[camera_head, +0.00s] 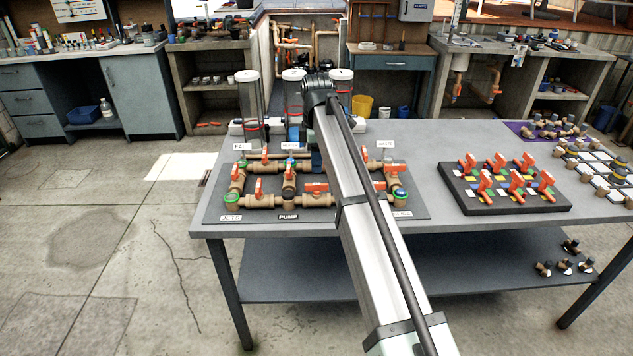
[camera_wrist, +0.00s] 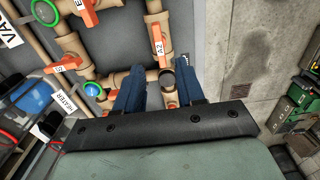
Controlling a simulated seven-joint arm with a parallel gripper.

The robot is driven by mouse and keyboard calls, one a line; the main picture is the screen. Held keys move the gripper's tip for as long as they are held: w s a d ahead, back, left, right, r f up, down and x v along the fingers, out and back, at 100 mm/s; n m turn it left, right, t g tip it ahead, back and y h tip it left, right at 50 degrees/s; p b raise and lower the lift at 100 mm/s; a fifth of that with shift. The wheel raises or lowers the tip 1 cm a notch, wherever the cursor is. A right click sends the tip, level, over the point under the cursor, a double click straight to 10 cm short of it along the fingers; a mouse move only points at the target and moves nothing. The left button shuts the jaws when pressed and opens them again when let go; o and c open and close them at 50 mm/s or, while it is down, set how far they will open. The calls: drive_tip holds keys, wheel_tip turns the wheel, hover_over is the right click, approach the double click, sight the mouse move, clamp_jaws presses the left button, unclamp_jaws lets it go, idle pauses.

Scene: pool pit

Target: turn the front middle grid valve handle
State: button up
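A grid of tan pipes with orange valve handles lies on a dark board (camera_head: 207,213) on the grey table. An orange handle (camera_head: 289,181) stands above the PUMP label, in the front middle area; I cannot tell surely that it is the task's handle. In the wrist view, an orange handle marked A2 (camera_wrist: 157,42) lies just past my fingertips. My gripper (camera_wrist: 160,76) has its two blue fingers apart, with a dark-ended pipe fitting (camera_wrist: 168,79) seen between them. I cannot tell whether they touch it. In the head view my arm hides most of the gripper and part of the grid.
Clear tanks (camera_head: 248,97) stand behind the board. A black block (camera_head: 520,206) with several orange valves sits to the right on the table (camera_head: 480,140).

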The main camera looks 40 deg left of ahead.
sight(317, 184)
wheel_tip(317, 184, down, 8)
drive_tip(key=shift+r, duration=0.15)
idle(0.4)
clamp_jaws()
